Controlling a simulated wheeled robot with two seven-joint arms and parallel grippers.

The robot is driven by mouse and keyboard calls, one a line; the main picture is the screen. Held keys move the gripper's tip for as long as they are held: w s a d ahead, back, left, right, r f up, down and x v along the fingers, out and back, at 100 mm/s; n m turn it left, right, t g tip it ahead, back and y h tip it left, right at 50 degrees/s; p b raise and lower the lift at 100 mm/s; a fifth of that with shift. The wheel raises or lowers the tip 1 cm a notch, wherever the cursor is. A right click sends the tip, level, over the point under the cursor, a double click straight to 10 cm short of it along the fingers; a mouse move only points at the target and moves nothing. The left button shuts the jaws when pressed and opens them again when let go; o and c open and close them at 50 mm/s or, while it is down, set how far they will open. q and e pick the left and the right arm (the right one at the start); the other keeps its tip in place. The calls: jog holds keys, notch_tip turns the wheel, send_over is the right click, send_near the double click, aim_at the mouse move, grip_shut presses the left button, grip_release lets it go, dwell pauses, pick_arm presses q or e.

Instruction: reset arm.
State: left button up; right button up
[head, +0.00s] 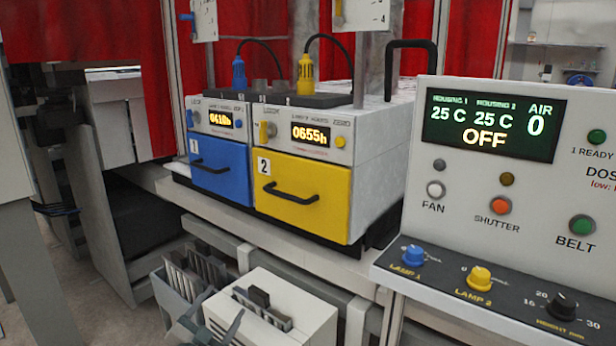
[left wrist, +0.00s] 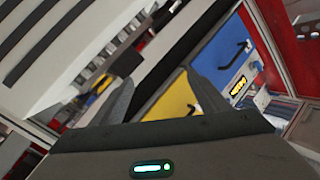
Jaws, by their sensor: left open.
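My left gripper (head: 211,322) shows at the bottom edge of the head view, in front of a white box with slots. Its two dark grey fingers stand apart with nothing visible between them. In the left wrist view the fingers of my left gripper (left wrist: 160,80) are spread, with the yellow drawer (left wrist: 172,100) and the blue drawer (left wrist: 228,45) seen beyond them in a tilted picture. The gripper does not appear to touch either drawer. Most of my left arm is out of the head view. My right gripper shows in neither view.
A white machine has a closed blue drawer (head: 221,170) and a closed yellow drawer (head: 302,199). A control panel (head: 493,130) with knobs stands at the right. The white slotted box (head: 310,300) and a grey rack (head: 168,288) sit low in front. Red curtains (head: 95,30) hang behind.

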pick_arm(q)
jog(key=s+f+n+g+y, duration=0.2)
jog(key=s+f+n+g, duration=0.1)
jog(key=s+f, duration=0.6)
jog(key=s+f+n+g+y, duration=0.25)
jog(key=s+f, duration=0.35)
jog(key=s, duration=0.5)
jog(key=s+a+f+n+g, duration=0.1)
jog(key=s+f+g, duration=0.25)
jog(key=s, duration=1.05)
jog(key=s+f+n+g, duration=0.15)
jog(key=s+g, duration=0.35)
jog(key=s, duration=0.8)
jog(key=w+d+f+t+h, duration=0.1)
jog(key=w+d+f, duration=0.15)
jog(key=f, duration=0.75)
jog(key=w+d+f+t+h, duration=0.1)
jog(key=w+f, duration=0.2)
jog(key=f, duration=0.7)
notch_tip(320, 180, down, 15)
jog(key=s+d+t, duration=0.1)
jog(key=s+d, duration=0.1)
jog(key=shift+s+r+m+t, duration=0.15)
jog(key=shift+s+m+t, duration=0.25)
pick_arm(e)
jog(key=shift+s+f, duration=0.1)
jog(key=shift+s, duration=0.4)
pick_arm(q)
jog(key=shift+h, duration=0.25)
